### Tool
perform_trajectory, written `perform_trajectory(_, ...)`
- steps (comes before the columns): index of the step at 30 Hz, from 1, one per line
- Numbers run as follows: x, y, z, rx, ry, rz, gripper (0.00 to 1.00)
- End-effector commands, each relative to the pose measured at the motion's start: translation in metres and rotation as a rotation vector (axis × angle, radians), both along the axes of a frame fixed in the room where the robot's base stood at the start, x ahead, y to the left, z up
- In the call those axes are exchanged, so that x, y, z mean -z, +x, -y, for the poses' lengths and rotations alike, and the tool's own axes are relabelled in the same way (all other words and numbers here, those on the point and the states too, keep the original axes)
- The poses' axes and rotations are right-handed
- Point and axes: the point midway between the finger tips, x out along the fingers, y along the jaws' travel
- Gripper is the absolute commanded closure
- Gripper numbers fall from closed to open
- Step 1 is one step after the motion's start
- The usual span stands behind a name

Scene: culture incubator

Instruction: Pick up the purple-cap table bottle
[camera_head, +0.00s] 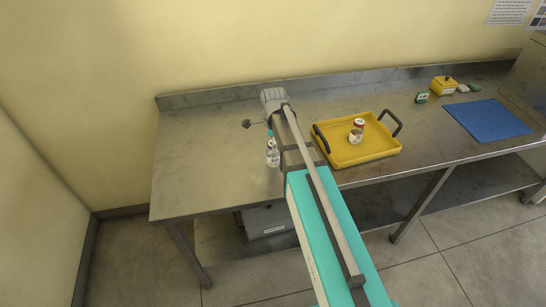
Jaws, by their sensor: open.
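A clear bottle with a white label (272,158) stands on the steel table, just left of my arm. My gripper (253,123) shows only in part, as a small dark piece at the far end of the arm, above and slightly behind the bottle. It is open, with no object seen in it. The gap between it and the bottle is hard to judge.
A yellow tray (383,154) with dark handles stands right of my arm, holding a small red-labelled bottle (356,131). Further right are a blue mat (488,119), a yellow box (443,85) and a small green device (422,98). The table's left part is clear.

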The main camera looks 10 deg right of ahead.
Motion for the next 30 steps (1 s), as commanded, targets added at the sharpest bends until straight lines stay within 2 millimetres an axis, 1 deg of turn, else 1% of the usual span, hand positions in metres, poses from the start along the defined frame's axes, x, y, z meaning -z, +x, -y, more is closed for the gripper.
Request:
perform_trajectory(1,0.009,0.0,0.0,0.0,0.0,0.0,0.0)
perform_trajectory(3,0.014,0.0,0.001,0.0,0.0,0.0,0.0)
perform_trajectory(9,0.028,0.0,0.001,0.0,0.0,0.0,0.0)
perform_trajectory(12,0.031,0.0,0.001,0.0,0.0,0.0,0.0)
perform_trajectory(30,0.032,0.0,0.001,0.0,0.0,0.0,0.0)
